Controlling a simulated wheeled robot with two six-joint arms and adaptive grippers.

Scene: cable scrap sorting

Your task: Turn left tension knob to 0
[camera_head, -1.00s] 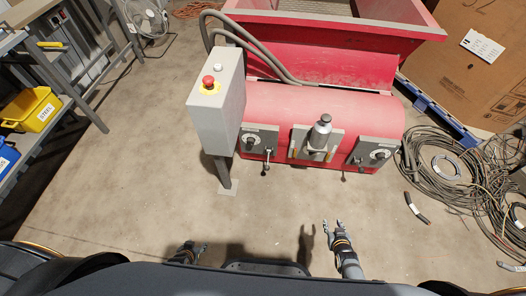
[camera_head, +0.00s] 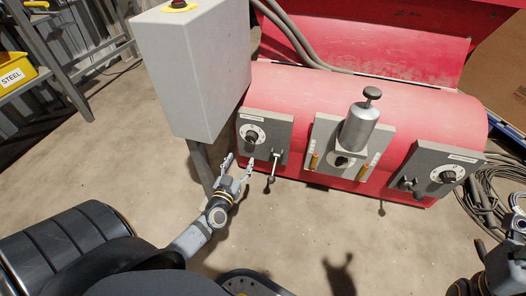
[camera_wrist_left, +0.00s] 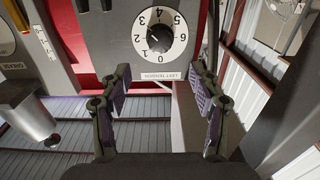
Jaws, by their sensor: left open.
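The left tension knob (camera_head: 251,137) is a black knob on a white numbered dial, on a grey plate at the left of the red machine. In the left wrist view the dial (camera_wrist_left: 160,38) appears with its label "LEFT TENSION" and numbers up to 6. The knob's exact setting is too small to read surely. My left gripper (camera_head: 238,166) is open and empty, just below and in front of the plate, apart from the knob. In the left wrist view its fingers (camera_wrist_left: 160,98) frame the space below the dial. My right arm shows at the right edge, its fingers unclear.
A lever (camera_head: 273,167) hangs just right of the left knob. The grey control box (camera_head: 195,70) stands close at the left. A silver cylinder (camera_head: 359,128) is on the middle plate, and another knob (camera_head: 448,176) is on the right plate. The floor in front is clear.

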